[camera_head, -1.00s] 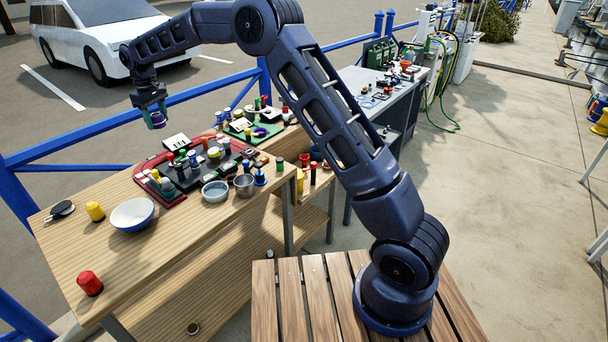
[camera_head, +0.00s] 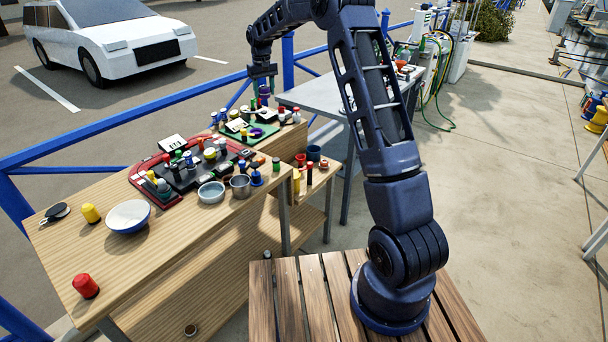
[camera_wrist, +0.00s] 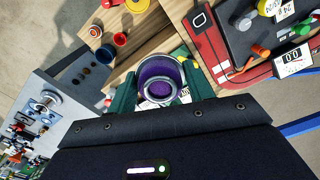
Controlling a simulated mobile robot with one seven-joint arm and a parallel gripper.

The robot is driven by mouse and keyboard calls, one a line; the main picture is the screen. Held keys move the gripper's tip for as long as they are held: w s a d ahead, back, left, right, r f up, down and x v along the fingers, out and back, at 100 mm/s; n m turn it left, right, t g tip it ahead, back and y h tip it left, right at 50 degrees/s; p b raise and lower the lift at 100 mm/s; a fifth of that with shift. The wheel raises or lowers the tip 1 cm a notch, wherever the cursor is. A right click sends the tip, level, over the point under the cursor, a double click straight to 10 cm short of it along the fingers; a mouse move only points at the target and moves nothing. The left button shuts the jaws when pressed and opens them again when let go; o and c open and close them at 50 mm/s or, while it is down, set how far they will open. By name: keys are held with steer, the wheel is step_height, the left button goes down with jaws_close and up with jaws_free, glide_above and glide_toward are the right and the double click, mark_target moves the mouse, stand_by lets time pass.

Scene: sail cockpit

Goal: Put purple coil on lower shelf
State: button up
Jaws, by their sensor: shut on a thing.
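My gripper (camera_head: 263,84) is high over the far end of the wooden workbench, above the green board. In the wrist view my gripper (camera_wrist: 158,92) has its green fingers shut on the purple coil (camera_wrist: 158,70), a short cylinder with a pale rim and a purple inside. In the head view the purple coil (camera_head: 264,91) shows as a small dark purple shape under the fingers.
The bench top holds a red-rimmed tray (camera_head: 140,180) of parts, a white bowl (camera_head: 128,216), metal bowls (camera_head: 211,192) and a red spool (camera_head: 86,286). A small side ledge (camera_head: 318,184) carries cups. A grey table (camera_head: 318,97) and blue railing (camera_head: 120,132) stand behind.

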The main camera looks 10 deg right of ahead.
mark_target(315, 176)
steer(key=w+d+m, duration=0.2)
steer(key=d+m, duration=0.2)
steer(key=d, duration=1.8)
step_height(315, 176, down, 44)
steer(key=shift+r, duration=0.1)
steer(key=shift+f, duration=0.2)
steer(key=o, duration=1)
steer(key=shift+o, duration=0.2)
